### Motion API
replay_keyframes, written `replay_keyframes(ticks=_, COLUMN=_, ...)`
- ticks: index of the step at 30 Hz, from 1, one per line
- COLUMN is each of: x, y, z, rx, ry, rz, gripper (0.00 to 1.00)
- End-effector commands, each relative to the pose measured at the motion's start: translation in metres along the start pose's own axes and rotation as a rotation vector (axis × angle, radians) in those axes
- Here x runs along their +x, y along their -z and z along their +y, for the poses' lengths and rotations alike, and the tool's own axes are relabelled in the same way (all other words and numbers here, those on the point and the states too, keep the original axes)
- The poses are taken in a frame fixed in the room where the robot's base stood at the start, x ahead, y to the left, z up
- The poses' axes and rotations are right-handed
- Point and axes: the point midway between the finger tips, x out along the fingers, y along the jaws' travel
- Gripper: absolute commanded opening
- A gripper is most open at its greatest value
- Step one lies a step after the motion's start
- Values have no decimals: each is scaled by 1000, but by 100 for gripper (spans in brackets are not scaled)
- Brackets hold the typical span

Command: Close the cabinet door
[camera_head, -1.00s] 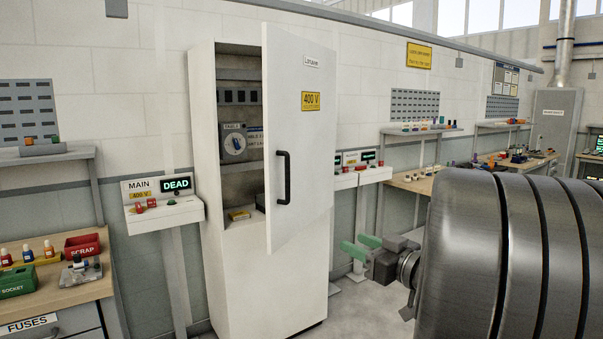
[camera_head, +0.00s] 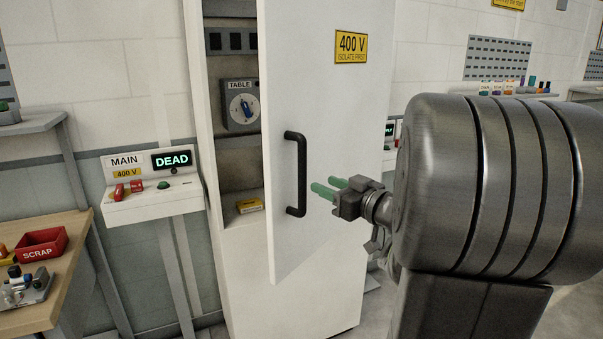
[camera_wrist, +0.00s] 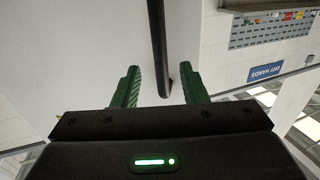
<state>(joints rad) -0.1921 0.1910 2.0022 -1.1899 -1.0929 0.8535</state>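The white cabinet door (camera_head: 338,120) stands partly open, swung out from the tall cabinet (camera_head: 270,290). It carries a yellow 400 V sign (camera_head: 351,46) and a black vertical bar handle (camera_head: 301,174) near its free edge. My gripper (camera_head: 327,188) is just right of the handle's lower part, with its green fingers pointing left toward it. In the wrist view my gripper (camera_wrist: 158,88) is open, its two fingers apart with nothing held. There the handle (camera_wrist: 159,50) appears beyond and between the fingertips. Whether the fingers touch the door cannot be told.
Inside the cabinet are a dial panel marked TABLE (camera_head: 240,105) and a yellow box (camera_head: 249,205) on the ledge. A MAIN box (camera_head: 150,205) reading DEAD hangs at left. A bench (camera_head: 50,250) with a red SCRAP bin (camera_head: 42,242) is at far left.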

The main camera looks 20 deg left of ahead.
Motion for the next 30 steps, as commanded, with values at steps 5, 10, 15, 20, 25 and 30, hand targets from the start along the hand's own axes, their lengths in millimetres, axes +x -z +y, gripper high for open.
replay_keyframes(ticks=5, x=32, y=0, z=-2, rx=1, ry=5, rz=-1, gripper=39)
replay_keyframes(ticks=10, x=61, y=1, z=-1, rx=0, ry=3, rz=0, gripper=39)
replay_keyframes(ticks=15, x=82, y=1, z=-1, rx=-1, ry=2, rz=0, gripper=39)
replay_keyframes(ticks=20, x=91, y=0, z=0, rx=0, ry=0, rz=0, gripper=39)
replay_keyframes(ticks=25, x=92, y=0, z=0, rx=0, ry=-1, rz=0, gripper=39)
replay_keyframes(ticks=30, x=92, y=0, z=0, rx=0, ry=-1, rz=0, gripper=27)
